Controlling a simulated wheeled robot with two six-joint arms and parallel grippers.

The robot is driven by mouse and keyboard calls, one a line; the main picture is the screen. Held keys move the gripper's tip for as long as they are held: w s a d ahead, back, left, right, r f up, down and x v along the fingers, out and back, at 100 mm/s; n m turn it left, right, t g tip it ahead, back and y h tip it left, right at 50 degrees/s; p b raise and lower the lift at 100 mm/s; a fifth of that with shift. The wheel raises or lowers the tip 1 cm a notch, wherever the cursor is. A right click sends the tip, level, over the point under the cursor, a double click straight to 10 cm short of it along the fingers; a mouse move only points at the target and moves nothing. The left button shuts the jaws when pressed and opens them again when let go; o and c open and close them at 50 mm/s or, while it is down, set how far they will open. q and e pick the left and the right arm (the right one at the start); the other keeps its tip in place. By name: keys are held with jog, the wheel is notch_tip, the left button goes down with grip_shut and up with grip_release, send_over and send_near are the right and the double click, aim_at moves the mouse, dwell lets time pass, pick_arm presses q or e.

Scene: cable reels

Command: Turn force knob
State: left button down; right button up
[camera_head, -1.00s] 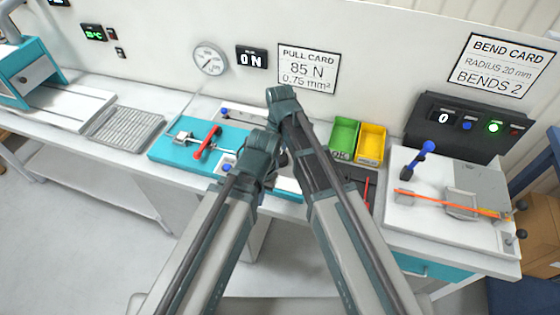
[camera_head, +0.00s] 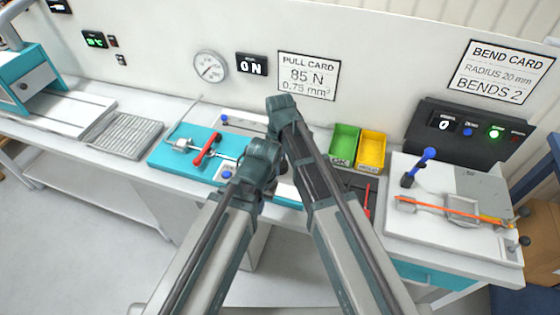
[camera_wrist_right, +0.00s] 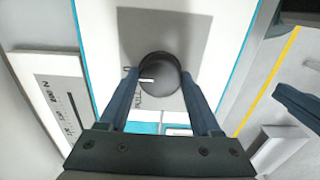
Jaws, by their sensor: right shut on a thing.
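The round black force knob (camera_wrist_right: 159,75) sits on a grey square of a white panel in the right wrist view. Its white mark points left, and partly hidden lettering, including "PULL", lies beside it. My right gripper (camera_wrist_right: 157,77) has one finger on each side of the knob and is shut on it. In the head view my arm links hide the knob and the right fingertips. My left gripper (camera_head: 262,160) is beside the right arm; its fingers are hidden. The pull card (camera_head: 308,75) reads 85 N, the display (camera_head: 252,65) 0 N.
A teal fixture with a red lever (camera_head: 207,150) lies left of my arms. Green (camera_head: 343,143) and yellow (camera_head: 371,150) bins stand to the right. A bending station with a blue handle (camera_head: 419,168) is at the far right. My two arms are close together.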

jog(key=shift+m, duration=0.3)
jog(key=m, duration=0.6)
jog(key=shift+m, duration=0.3)
jog(key=m, duration=0.6)
jog(key=shift+m, duration=0.4)
jog(key=o, duration=1.4)
jog(key=shift+r, duration=0.1)
